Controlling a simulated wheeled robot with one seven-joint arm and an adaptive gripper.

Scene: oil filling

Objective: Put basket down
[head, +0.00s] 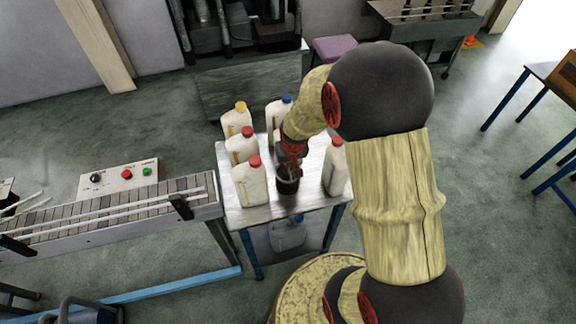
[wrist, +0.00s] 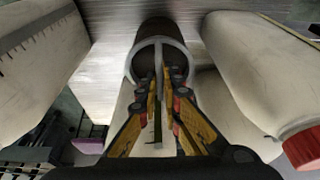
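The basket is a small dark cylinder with a grey rim. It is among the bottles at the table's front in the head view (head: 288,186) and at the upper middle of the wrist view (wrist: 165,33). My gripper (wrist: 161,80) is shut, its fingers close together at the basket's rim, seemingly on a thin part of it. In the head view my gripper (head: 288,160) is just above the basket and hides part of it. The basket looks upright, on or just above the metal table (head: 265,213); I cannot tell whether it touches.
White bottles crowd the table: red-capped ones at front left (head: 250,184) and right (head: 336,168), a yellow-capped one (head: 237,120) and a blue-capped one (head: 279,114) behind. A slatted conveyor (head: 130,211) adjoins on the left. A bare strip lies along the table's front.

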